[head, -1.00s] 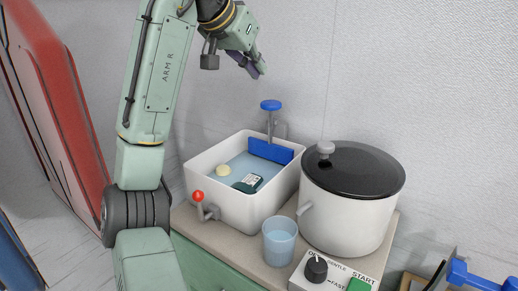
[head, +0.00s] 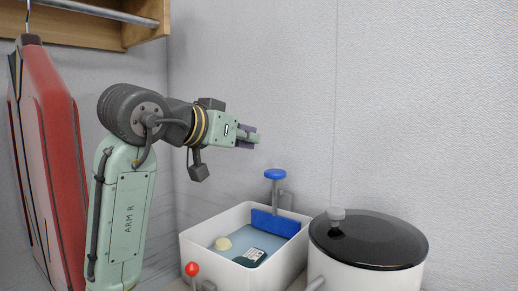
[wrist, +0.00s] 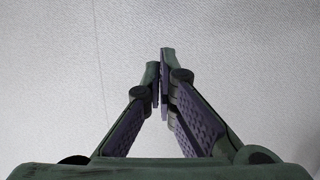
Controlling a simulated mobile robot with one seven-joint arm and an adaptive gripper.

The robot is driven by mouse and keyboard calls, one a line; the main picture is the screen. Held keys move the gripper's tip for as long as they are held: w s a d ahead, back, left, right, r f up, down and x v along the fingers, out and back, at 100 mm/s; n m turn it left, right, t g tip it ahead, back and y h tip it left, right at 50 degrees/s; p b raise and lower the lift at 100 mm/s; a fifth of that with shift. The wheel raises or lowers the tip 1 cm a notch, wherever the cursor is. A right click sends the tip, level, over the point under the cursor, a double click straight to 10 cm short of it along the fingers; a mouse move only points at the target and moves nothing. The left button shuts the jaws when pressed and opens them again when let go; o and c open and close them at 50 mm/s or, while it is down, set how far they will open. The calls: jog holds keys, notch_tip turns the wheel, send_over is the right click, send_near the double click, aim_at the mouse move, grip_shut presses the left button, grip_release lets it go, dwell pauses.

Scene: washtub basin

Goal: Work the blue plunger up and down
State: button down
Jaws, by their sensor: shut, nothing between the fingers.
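The blue plunger (head: 275,174) has a round blue knob on a thin grey stem. It stands upright at the back right of the white basin (head: 196,247), above a blue panel (head: 275,222) inside the basin. My gripper (head: 256,137) is up and to the left of the knob in the head view, apart from it and pointing right. In the wrist view my gripper (wrist: 163,82) has its fingers together with nothing between them. Only bare wall shows beyond the fingers there. The plunger is not in the wrist view.
The basin holds water with a pale yellow round thing (head: 222,244) and a dark labelled object (head: 249,257). A red-knobbed tap (head: 192,269) is at its front. A white pot with a black lid (head: 375,238) stands close on the right. A red garment (head: 50,150) hangs left.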

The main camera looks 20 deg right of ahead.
jog(key=p, duration=0.2)
send_over(272, 178)
jog(key=f, duration=0.2)
notch_tip(272, 178, down, 3)
jog(key=shift+f, duration=0.55)
